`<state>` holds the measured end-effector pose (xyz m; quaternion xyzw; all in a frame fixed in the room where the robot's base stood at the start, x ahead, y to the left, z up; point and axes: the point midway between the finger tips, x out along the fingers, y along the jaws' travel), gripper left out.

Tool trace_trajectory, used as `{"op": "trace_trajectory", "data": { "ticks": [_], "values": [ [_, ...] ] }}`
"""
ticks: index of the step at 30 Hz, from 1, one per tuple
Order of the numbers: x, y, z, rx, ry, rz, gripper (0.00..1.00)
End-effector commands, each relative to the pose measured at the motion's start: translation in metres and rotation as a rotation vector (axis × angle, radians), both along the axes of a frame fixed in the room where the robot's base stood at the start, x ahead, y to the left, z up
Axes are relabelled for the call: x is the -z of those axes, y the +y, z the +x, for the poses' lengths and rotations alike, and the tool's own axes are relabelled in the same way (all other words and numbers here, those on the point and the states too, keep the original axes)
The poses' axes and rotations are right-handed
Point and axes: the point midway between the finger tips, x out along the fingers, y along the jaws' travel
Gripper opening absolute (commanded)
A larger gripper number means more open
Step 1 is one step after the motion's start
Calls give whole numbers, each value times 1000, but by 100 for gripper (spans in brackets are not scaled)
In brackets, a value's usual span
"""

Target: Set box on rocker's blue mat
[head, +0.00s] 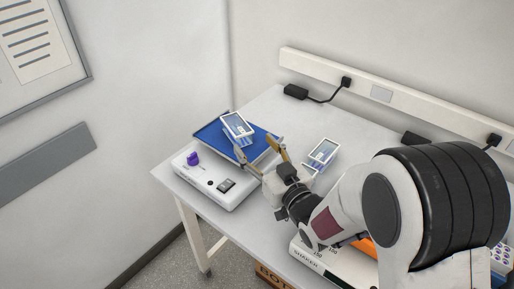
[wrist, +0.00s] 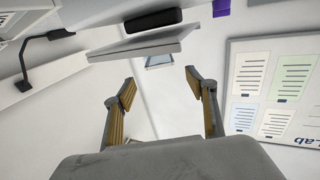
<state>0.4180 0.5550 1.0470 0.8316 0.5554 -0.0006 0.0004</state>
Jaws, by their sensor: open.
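The rocker (head: 215,190) stands at the left of the table, a white unit with a purple knob. Its blue mat (head: 208,134) lies on the raised platform. A white-rimmed box with blue inside (head: 237,126) rests on the mat. My gripper (head: 261,146) is open and empty at the mat's right edge, apart from this box. In the wrist view the picture is upside down. There a small bluish shape, likely the box (wrist: 160,60), shows beyond the open fingers (wrist: 160,88), against the platform's edge (wrist: 145,46).
A second, similar box (head: 322,152) is on the table right of my gripper. A white shaker (head: 322,262) stands at the front, partly hidden by my arm. A wall rail (head: 390,95) with plugs and cables runs along the back. The table behind the rocker is clear.

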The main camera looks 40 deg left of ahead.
Motion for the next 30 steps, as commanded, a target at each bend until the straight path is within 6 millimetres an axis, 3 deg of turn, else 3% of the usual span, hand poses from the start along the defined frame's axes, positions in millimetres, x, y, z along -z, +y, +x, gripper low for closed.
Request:
{"op": "trace_trajectory", "data": {
  "ticks": [24,30],
  "values": [
    [0,-1,0,0,0,0,56],
    [-5,-9,8,23,1,-16,56]
  ]
}}
